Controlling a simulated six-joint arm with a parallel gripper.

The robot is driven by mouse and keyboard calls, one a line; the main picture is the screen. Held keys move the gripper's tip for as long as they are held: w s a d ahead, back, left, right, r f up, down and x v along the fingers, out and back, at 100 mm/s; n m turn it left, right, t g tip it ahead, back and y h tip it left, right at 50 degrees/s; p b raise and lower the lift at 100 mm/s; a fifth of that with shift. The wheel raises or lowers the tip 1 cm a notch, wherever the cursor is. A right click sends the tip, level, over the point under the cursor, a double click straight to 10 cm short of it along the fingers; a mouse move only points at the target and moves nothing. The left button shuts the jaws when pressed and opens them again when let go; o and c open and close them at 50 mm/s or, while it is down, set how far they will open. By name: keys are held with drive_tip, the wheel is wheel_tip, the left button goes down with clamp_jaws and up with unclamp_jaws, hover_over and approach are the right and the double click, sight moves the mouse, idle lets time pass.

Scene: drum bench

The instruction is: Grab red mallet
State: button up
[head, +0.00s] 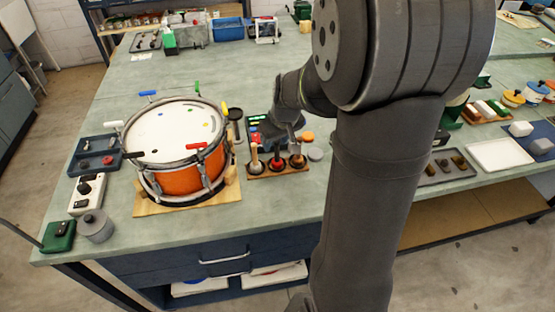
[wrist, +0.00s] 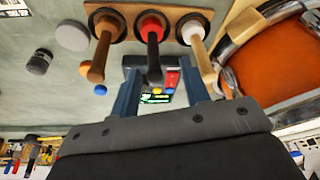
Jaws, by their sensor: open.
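The red mallet (wrist: 152,27) has a red head and a dark handle. It sits in the middle slot of a wooden rack (wrist: 175,13), its handle pointing toward my gripper. The red mallet also shows in the head view (head: 276,165). My gripper (wrist: 160,66) is open, with one finger on each side of the dark handle's end in the wrist view. Contact cannot be told. A brown-headed mallet (wrist: 103,28) and a white-headed mallet (wrist: 194,32), both with tan handles, sit on either side. In the head view my gripper (head: 293,128) is over the rack and partly hides it.
An orange drum (head: 175,182) on a wooden board stands left of the rack. A dark device with coloured buttons (wrist: 165,85) lies beyond the rack. A grey disc (wrist: 72,35) and a dark knob (wrist: 39,62) lie beside it. Bare bench (head: 270,205) shows in front.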

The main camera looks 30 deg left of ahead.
sight(276, 151)
drive_tip(key=shift+w+d+x, duration=0.1)
drive_tip(key=shift+d+x, duration=0.05)
drive_tip(key=shift+x, duration=1.3)
drive_tip(key=shift+w+d+x, duration=0.1)
drive_tip(key=shift+w+x, duration=0.05)
drive_tip(key=shift+x, duration=1.35)
clamp_jaws()
